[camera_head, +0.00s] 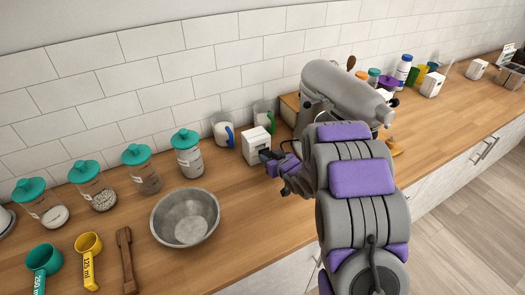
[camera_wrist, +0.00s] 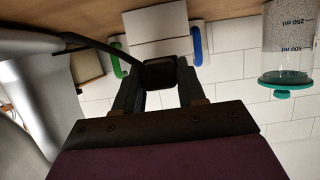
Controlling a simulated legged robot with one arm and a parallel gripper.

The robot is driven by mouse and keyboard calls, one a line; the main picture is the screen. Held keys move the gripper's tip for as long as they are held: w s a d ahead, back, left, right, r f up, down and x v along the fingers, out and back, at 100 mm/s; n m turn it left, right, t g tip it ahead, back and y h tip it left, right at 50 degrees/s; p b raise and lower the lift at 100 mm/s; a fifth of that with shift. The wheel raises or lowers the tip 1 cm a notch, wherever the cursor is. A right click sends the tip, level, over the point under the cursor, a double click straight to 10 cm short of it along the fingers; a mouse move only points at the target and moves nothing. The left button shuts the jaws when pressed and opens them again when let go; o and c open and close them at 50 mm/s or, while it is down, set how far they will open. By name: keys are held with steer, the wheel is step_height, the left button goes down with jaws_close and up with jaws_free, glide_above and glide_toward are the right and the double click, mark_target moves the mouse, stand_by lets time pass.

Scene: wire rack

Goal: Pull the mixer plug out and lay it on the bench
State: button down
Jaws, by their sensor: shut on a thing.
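The black mixer plug (camera_wrist: 160,73) is between my gripper's fingers, with its dark cable running off to the left in the wrist view. My gripper (camera_head: 270,157) is shut on it; the fingers also show in the wrist view (camera_wrist: 158,90). A white socket box (camera_head: 254,146) stands on the wooden bench (camera_head: 260,210) right in front of the plug; it also shows in the wrist view (camera_wrist: 155,30). I cannot tell whether the plug is still seated in it. The grey mixer (camera_head: 342,88) stands right of the box, partly hidden by my arm.
A metal bowl (camera_head: 185,217) sits left of the gripper. Jars with teal lids (camera_head: 188,155) and two mugs, one blue-handled (camera_head: 222,130) and one green-handled (camera_head: 265,115), line the tiled wall. Clear bench lies between the bowl and my arm. More white boxes (camera_head: 433,84) stand far right.

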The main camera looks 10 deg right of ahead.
steer(key=shift+s+d+r, duration=0.1)
steer(key=shift+s+d, duration=0.15)
steer(key=shift+s, duration=0.4)
steer(key=shift+s+d, duration=0.2)
steer(key=shift+s, duration=0.45)
steer(key=shift+s+d, duration=0.25)
steer(key=shift+s, duration=0.45)
steer(key=shift+s+d, duration=0.2)
steer(key=shift+s, duration=0.5)
step_height(320, 180, up, 5)
steer(key=w+a+m+h, duration=0.1)
steer(key=a+m+h, duration=0.1)
steer(key=m+h, duration=0.1)
steer(key=shift+w+a+r+m+t+h, duration=0.2)
steer(key=shift+w+a+m+t+h, duration=0.15)
steer(key=shift+h, duration=0.25)
